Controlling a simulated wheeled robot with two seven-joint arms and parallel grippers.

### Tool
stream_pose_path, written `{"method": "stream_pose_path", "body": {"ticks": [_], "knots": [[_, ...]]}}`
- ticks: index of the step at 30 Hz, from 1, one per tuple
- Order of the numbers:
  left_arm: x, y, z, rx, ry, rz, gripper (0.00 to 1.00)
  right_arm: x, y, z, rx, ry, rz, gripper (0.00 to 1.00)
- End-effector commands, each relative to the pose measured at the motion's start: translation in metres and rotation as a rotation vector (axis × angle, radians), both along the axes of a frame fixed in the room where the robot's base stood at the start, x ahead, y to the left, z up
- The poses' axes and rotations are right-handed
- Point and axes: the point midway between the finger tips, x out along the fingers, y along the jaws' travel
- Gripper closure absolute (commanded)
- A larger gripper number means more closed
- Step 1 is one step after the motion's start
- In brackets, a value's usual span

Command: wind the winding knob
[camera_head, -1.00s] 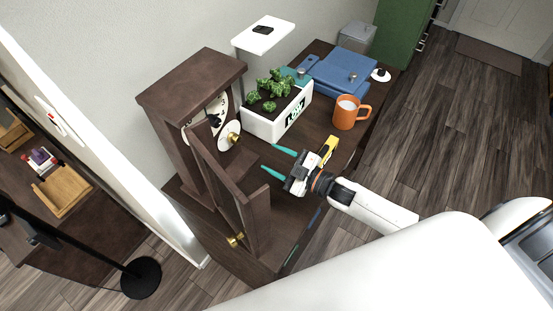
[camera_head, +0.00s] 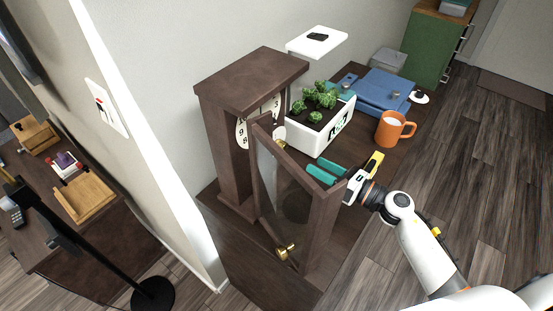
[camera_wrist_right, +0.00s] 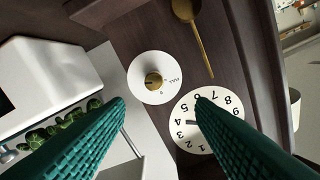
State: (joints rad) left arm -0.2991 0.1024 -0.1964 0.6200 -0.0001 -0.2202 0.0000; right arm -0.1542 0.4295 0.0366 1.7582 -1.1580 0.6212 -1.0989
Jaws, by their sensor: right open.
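The dark wooden clock (camera_head: 226,154) stands on the cabinet with its glazed door (camera_head: 291,187) swung open. The winding knob (camera_wrist_right: 153,82) is a small brass knob on a round white plate. It shows clearly in the right wrist view; in the head view it is mostly hidden behind the door. The numbered dial (camera_wrist_right: 188,139) is beside it, and a brass pendulum (camera_wrist_right: 190,20) hangs nearby. My right gripper (camera_head: 315,165) has teal fingers, open and empty, in front of the clock and apart from the knob. The knob appears between the fingers in the right wrist view (camera_wrist_right: 160,104). My left gripper is out of view.
A white planter with succulents (camera_head: 306,138) stands right beside the clock. An orange mug (camera_head: 389,131) and blue folders (camera_head: 382,91) are farther right. The open door with its brass handle (camera_head: 285,251) stands close to my right gripper's left side.

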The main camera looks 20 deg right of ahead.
Motion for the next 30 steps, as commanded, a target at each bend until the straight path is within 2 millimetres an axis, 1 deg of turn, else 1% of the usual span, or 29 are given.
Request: {"method": "stream_pose_path", "body": {"ticks": [2,5,9,11,15,21,25,30], "knots": [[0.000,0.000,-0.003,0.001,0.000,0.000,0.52,0.001,-0.003,-0.003,-0.067,-0.038,-0.004,0.50],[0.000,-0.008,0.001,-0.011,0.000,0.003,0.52,0.007,0.001,-0.001,-0.086,-0.049,-0.005,0.50],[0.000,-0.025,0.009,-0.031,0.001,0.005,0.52,0.025,0.015,0.001,-0.082,-0.048,-0.004,0.50],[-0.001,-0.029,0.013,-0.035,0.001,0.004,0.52,0.035,0.022,0.001,-0.081,-0.048,-0.006,0.50],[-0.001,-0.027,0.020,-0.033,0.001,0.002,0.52,0.058,0.041,0.001,-0.079,-0.046,-0.005,0.50],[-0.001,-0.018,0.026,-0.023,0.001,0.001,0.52,0.083,0.060,-0.001,-0.080,-0.045,-0.005,0.50],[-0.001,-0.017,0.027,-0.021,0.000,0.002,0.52,0.091,0.068,-0.002,-0.080,-0.044,-0.004,0.50],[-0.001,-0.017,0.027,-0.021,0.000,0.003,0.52,0.095,0.070,-0.003,-0.082,-0.045,-0.004,0.50]]}}
